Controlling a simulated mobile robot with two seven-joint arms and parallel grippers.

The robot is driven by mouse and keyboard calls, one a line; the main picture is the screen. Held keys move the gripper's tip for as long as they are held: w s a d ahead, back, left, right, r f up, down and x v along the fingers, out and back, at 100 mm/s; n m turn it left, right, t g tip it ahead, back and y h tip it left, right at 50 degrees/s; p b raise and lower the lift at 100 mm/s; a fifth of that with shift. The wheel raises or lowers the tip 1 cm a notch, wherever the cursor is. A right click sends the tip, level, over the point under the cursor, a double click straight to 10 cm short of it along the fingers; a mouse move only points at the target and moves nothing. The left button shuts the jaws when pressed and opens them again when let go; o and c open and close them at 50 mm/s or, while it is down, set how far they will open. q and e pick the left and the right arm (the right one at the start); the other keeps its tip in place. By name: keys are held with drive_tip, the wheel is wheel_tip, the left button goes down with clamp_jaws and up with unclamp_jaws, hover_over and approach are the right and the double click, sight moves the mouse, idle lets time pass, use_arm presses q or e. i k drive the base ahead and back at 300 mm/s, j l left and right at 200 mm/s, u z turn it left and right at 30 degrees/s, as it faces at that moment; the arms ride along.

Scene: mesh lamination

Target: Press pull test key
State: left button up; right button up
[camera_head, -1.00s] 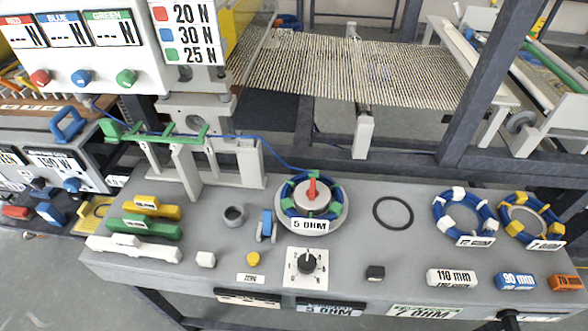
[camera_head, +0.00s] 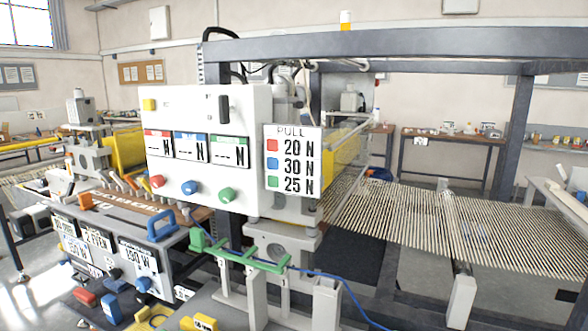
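A white panel (camera_head: 180,115) stands at the centre-left. It carries a red button (camera_head: 157,181), a blue button (camera_head: 190,187) and a green button (camera_head: 227,195) in a row, under three displays (camera_head: 191,148) that show dashes and "N". No key is labelled as the pull test key. Neither of my grippers is in view.
A green clamp bar (camera_head: 240,253) with a blue wire (camera_head: 345,285) is below the panel. A grey box (camera_head: 110,250) with labelled displays and a blue handle (camera_head: 162,226) stands at lower left. A woven mesh (camera_head: 450,225) spans a dark frame at right.

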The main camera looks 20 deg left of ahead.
sight(148, 104)
drive_tip(key=u, duration=1.45)
